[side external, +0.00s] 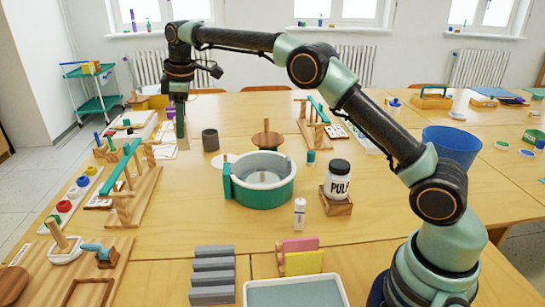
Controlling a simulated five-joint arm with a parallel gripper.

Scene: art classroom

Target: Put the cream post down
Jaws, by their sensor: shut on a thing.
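My gripper (181,122) hangs down at the far left of the table, below the bent end of my arm. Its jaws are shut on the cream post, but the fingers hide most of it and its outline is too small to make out. The jaws are above or just behind the left part of the table. I cannot tell how far the post's lower end is from the surface.
A round teal-and-white tub (260,195) stands mid-table, with a dark grey cylinder (210,140) behind it. A jar marked PULP (338,180) sits on a wooden block to its right. A wooden rack with a teal bar (128,190) stands at left. Grey blocks (212,277) lie in front.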

